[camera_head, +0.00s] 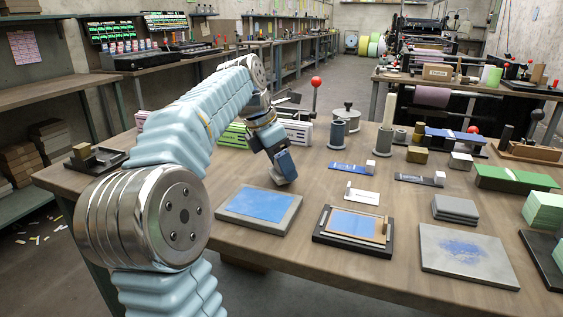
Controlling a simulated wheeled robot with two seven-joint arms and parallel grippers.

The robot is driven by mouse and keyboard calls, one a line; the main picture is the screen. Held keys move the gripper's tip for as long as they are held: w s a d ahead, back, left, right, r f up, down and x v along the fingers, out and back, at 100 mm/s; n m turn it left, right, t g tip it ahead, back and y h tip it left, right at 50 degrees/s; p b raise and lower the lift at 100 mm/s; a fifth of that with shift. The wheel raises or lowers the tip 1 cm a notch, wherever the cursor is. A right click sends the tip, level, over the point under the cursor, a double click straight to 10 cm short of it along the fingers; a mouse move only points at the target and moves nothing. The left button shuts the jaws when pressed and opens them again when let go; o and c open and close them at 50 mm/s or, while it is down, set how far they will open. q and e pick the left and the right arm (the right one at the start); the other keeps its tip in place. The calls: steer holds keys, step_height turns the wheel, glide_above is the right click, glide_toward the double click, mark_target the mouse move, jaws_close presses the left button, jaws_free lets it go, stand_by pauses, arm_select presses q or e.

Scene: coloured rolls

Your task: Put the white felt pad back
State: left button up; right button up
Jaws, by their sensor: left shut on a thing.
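My left gripper (285,172) points down over the table, just behind the grey slab with a blue patch (258,208). It is shut on a small pale piece (287,182), which I take to be the white felt pad. The jaws hide most of it, and I cannot tell whether it touches the table. A flat white plate (364,196) with a small white block at its left end lies to the right of the gripper. My right gripper is not in view.
A framed blue panel (355,224) and a grey slab with blue smears (465,254) lie along the front. A blue strip (348,168) and a dark strip (415,180) lie behind. Grey rolls (338,134) stand farther back. Bare wood lies between them.

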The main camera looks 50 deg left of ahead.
arm_select(q)
steer(key=shift+f, duration=0.45)
steer(key=o, duration=1)
steer(key=v, duration=1.3)
steer(key=shift+s+r+p, duration=0.2)
steer(key=shift+r+p, duration=0.1)
steer(key=shift+p, duration=0.15)
